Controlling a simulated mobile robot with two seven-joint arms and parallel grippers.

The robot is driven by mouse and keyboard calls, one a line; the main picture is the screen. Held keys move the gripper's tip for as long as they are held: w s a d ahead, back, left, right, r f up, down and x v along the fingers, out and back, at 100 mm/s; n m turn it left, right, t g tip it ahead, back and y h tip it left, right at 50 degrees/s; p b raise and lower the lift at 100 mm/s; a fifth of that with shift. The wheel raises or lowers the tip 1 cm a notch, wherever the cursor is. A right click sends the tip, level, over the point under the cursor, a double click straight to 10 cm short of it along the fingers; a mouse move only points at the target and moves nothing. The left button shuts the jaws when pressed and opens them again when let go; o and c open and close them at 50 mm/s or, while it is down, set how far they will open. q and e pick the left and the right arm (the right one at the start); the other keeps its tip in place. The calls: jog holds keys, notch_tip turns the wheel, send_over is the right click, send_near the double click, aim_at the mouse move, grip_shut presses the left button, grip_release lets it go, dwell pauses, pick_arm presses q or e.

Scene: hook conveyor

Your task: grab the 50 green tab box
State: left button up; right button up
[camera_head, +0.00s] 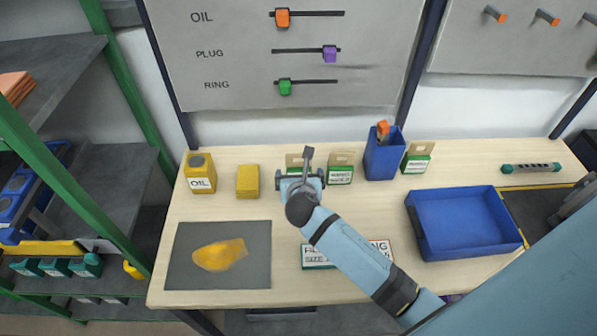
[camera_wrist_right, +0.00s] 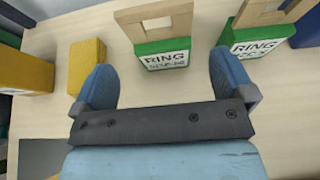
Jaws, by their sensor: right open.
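Three green-and-white ring boxes with tan upright tabs stand at the back of the table. The left ring box (camera_head: 294,160) is partly hidden behind my right gripper (camera_head: 301,176). The middle ring box (camera_head: 341,169) stands just right of it, and the right ring box (camera_head: 416,160) is beyond a blue bin. In the right wrist view, one ring box (camera_wrist_right: 164,52) stands ahead between my open, empty fingers, apart from them. Another ring box (camera_wrist_right: 255,45) is beyond the right finger. Their labels read RING; the size numbers are too small to read surely. My left gripper is out of view.
A yellow oil can (camera_head: 200,174) and a yellow block (camera_head: 248,181) stand left of the boxes. A blue bin (camera_head: 384,155) holds an orange-topped item. A blue tray (camera_head: 462,222) lies right. A grey mat (camera_head: 218,256) has a yellow patch. A sign (camera_head: 318,256) lies partly under my arm.

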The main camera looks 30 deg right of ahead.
aim_at(299, 166)
jog(key=x, duration=0.7)
jog(key=shift+f, duration=0.1)
jog(key=shift+s, duration=0.1)
jog(key=c, duration=0.9)
